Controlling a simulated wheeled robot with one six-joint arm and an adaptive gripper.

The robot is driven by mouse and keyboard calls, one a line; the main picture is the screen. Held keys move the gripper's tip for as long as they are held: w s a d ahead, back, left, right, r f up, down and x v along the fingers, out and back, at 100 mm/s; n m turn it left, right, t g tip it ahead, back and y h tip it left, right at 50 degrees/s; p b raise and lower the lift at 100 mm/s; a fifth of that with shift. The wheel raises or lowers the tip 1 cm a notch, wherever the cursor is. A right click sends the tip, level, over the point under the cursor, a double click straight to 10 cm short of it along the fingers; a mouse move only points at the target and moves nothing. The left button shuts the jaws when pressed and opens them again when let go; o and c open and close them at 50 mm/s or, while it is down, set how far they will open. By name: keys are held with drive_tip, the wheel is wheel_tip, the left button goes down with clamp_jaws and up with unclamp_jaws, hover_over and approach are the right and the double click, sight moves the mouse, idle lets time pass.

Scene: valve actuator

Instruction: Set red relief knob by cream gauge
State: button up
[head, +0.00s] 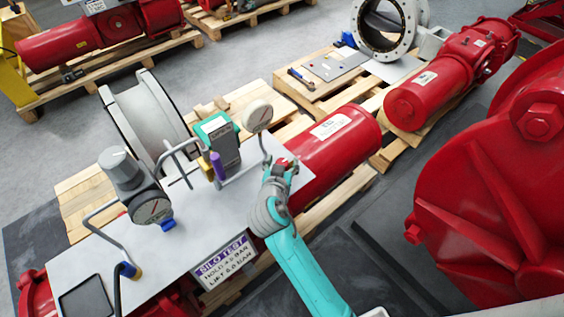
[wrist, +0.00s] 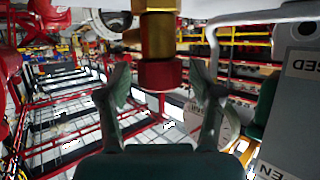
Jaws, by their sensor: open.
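The red relief knob (wrist: 160,75) sits below a brass fitting (wrist: 157,30) in the wrist view. My gripper (wrist: 161,88) is open, with one finger on each side of the knob. Gaps show between the fingers and the knob. In the head view my gripper (head: 282,168) is at the right part of the pale panel (head: 185,225), and a bit of red shows at its fingers. The cream gauge (head: 258,115) stands just behind it on a bent pipe, its face turned away. A round pale dial (wrist: 223,118) is partly hidden behind the right finger in the wrist view.
A green-and-grey device (head: 222,145), a purple-handled part (head: 217,166) and bent pipes stand left of my gripper. A grey regulator with a dial (head: 150,207) is farther left. A sign (head: 225,262) reads "SILO TEST, HOLD 4.0 BAR, LIFT 6.0 BAR". A red cylinder (head: 340,140) lies to the right.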

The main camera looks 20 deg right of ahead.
drive_tip(key=c, duration=1.2)
drive_tip(key=shift+o, duration=0.2)
drive_tip(key=shift+d+n+y, duration=0.1)
drive_tip(key=shift+n+y, duration=0.4)
drive_tip(key=shift+y, duration=0.1)
drive_tip(key=shift+n+t+y, duration=0.5)
drive_tip(key=shift+n+y, duration=0.3)
drive_tip(key=o, duration=1.2)
drive_tip(key=shift+c, duration=0.2)
drive_tip(key=v, duration=1.2)
